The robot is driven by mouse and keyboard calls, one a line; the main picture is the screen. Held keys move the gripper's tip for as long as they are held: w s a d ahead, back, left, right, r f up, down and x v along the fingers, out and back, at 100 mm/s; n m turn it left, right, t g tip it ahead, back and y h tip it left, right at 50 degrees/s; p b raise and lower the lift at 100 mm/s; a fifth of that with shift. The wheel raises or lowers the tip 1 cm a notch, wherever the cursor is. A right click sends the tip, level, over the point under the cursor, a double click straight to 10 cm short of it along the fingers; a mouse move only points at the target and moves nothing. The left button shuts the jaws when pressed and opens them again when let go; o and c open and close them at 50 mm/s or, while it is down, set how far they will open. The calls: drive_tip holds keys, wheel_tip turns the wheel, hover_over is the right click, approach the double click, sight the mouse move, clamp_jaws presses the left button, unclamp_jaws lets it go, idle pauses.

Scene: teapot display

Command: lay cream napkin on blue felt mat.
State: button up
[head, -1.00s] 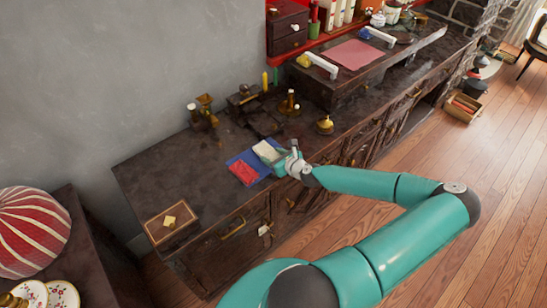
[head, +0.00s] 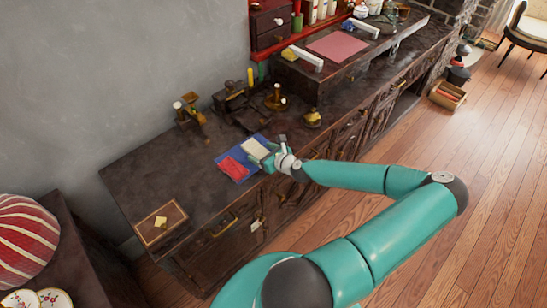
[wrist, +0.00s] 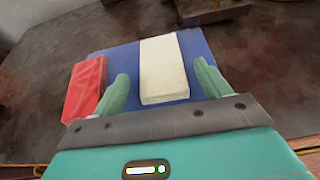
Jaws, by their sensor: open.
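The cream napkin (wrist: 163,70) is a folded, flat rectangle lying on the blue felt mat (wrist: 197,47). In the head view, the napkin (head: 255,149) lies on the upper right part of the mat (head: 221,157). A red folded cloth (wrist: 86,88) lies on the mat's left side, and it also shows in the head view (head: 234,168). My gripper (wrist: 163,85) is open, with one green finger on each side of the napkin and visible gaps between. In the head view, my gripper (head: 270,157) is at the mat's right edge.
The dark counter (head: 150,170) has clear room left of the mat. A wooden box (head: 160,223) stands at its near left end. A brass bell-like object (head: 312,118), a candlestick (head: 276,98) and other dark metal pieces stand behind the mat.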

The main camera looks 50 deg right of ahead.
drive_tip(key=v, duration=1.1)
drive_tip(key=shift+s, duration=0.2)
drive_tip(key=shift+r, duration=0.1)
